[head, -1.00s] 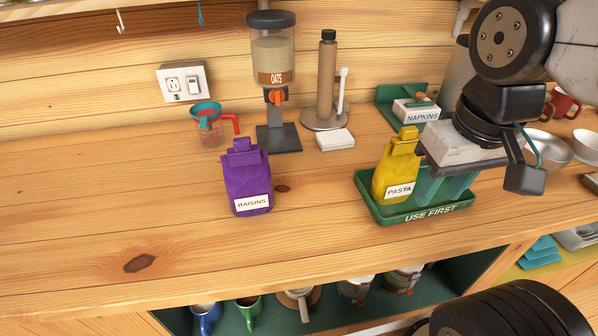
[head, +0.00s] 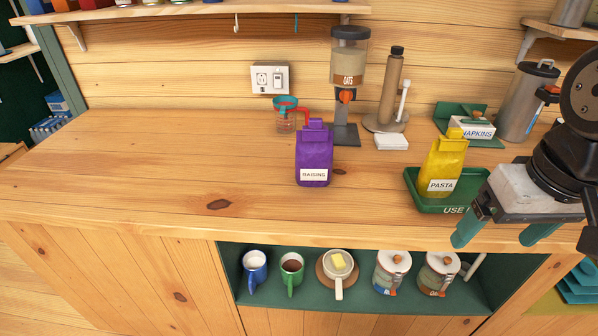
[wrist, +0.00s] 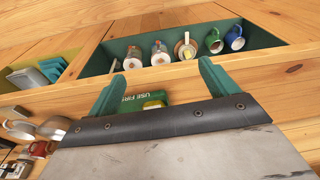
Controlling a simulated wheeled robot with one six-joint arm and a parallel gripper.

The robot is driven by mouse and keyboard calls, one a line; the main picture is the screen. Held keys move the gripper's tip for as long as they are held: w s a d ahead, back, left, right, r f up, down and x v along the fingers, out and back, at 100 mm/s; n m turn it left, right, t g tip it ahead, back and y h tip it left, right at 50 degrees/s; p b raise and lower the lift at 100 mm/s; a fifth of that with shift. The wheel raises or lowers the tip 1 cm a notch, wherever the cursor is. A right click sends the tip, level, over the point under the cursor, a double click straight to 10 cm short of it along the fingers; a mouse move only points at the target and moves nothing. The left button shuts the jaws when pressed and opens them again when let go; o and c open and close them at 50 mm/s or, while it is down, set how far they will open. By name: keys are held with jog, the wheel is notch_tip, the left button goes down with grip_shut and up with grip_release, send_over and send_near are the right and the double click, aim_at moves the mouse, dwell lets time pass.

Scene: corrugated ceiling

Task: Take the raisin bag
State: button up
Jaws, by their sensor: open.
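The raisin bag (head: 314,155) is purple with a white RAISINS label and stands upright on the wooden counter, left of the green tray. My gripper (head: 496,236) is open and empty, at the counter's front edge in front of the tray, well to the right of the raisin bag. In the wrist view my two teal fingers (wrist: 158,88) are spread apart with nothing between them. The raisin bag does not show in the wrist view.
A yellow pasta bag (head: 443,165) stands in the green USE FIRST tray (head: 420,200). An oats dispenser (head: 349,80) and a measuring cup (head: 286,115) stand behind the raisin bag. The counter's left side is clear. Mugs and jars fill the shelf (head: 233,282) below.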

jog(key=shift+o, duration=0.9)
jog(key=w+a+f+t+y, duration=0.1)
jog(key=w+a+t+y, duration=0.1)
jog(key=w+a, duration=0.7)
jog(key=w+a+f+n+t+y, duration=0.1)
jog(key=w+a+t, duration=0.3)
jog(key=w+a, duration=0.5)
jog(key=shift+w+f+y, duration=0.5)
jog(key=shift+w, duration=0.6)
jog(key=t+h, duration=0.1)
jog(key=t, duration=0.2)
send_near(314, 160)
jog(key=w+a, duration=0.1)
jog(key=f+h, duration=0.1)
jog(key=w+a+f+m+t+h, duration=0.1)
jog(key=f+t+h, duration=0.1)
jog(key=shift+w+a+f+m+h, duration=0.15)
jog(key=shift+w+m+h, duration=0.15)
jog(key=shift+m, duration=0.1)
jog(key=shift+w+f, duration=0.15)
jog(key=shift+w, duration=0.15)
jog(key=x, duration=0.7)
jog(key=shift+w+a, duration=0.15)
jog(key=shift+w, duration=0.05)
jog(key=c, duration=1.1)
